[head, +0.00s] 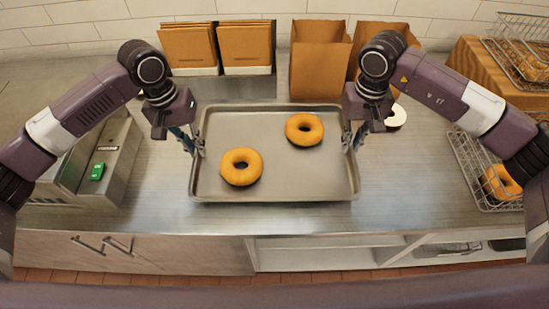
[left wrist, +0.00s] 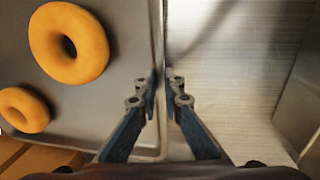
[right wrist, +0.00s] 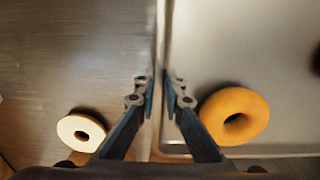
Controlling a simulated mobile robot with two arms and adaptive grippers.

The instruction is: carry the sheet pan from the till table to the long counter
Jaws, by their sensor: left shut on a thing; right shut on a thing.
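The grey sheet pan (head: 275,180) is level in the middle of the head view, over a metal worktop. Two golden bagels lie in it, one at front left (head: 228,172) and one at back right (head: 293,134). My left gripper (head: 198,148) is shut on the pan's left rim; the left wrist view shows the rim (left wrist: 158,40) between its fingers. My right gripper (head: 351,140) is shut on the right rim, seen between its fingers in the right wrist view (right wrist: 163,40). I cannot tell whether the pan touches the worktop.
Brown paper bags (head: 318,62) and bag stacks (head: 247,45) stand behind the pan. A metal unit with a green item (head: 97,172) is at left. A white-topped ring (head: 397,122) lies right of the pan. A wire basket (head: 458,160) with a bagel is further right.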

